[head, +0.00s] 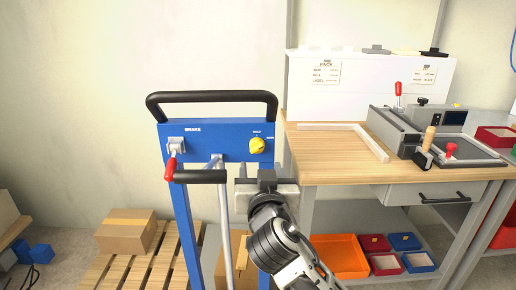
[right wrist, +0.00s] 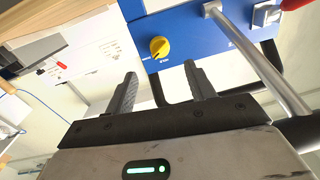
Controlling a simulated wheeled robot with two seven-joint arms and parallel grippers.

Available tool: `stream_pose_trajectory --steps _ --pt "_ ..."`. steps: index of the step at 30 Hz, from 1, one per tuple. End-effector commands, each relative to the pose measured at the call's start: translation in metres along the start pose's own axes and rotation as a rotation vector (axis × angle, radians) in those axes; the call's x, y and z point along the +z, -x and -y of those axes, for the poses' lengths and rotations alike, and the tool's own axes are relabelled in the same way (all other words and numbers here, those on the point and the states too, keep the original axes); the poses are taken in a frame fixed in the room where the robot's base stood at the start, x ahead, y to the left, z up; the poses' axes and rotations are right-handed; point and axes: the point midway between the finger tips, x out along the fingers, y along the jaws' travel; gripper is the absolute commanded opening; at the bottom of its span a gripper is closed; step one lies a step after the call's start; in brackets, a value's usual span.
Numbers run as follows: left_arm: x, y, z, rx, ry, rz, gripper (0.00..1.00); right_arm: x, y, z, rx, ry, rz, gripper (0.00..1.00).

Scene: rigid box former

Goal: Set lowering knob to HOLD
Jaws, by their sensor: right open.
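The yellow lowering knob (head: 257,146) sits at the right end of the blue panel (head: 206,147) on the cart. Small print stands above and to its right; the upper word looks like HOLD. I cannot tell for sure which mark the knob points at. My right gripper (head: 267,184) is below the knob in the head view, with its fingers hardly visible there. In the right wrist view its two dark fingers (right wrist: 162,84) are apart and empty. The knob (right wrist: 159,47) shows beyond the gap between them, untouched. My left gripper is not in view.
A red-handled brake lever (head: 171,166) is at the panel's left. A black push bar (head: 212,97) arches above the panel, and a lower black bar (head: 200,176) crosses below it. A wooden workbench (head: 330,143) stands close on the right. A cardboard box (head: 126,231) rests on a pallet.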

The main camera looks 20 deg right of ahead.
Motion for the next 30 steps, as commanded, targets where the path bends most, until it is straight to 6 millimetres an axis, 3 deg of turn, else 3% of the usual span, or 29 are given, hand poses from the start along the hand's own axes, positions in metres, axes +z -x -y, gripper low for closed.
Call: stream_pose_trajectory --steps 6,12,18,26,30 --pt "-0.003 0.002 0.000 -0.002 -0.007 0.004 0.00 -0.002 -0.048 -0.001 0.003 0.003 -0.001 0.55" --pt "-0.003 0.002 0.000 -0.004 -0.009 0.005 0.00 -0.001 -0.077 -0.001 0.001 0.001 0.000 0.55" --pt "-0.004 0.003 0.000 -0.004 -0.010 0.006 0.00 0.000 -0.088 0.000 0.000 0.000 0.001 0.55" --pt "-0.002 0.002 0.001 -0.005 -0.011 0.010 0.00 0.000 -0.089 0.000 0.000 0.000 0.001 0.55" --pt "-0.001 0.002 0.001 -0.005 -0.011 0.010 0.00 0.000 -0.089 -0.001 0.000 0.000 0.001 0.16"
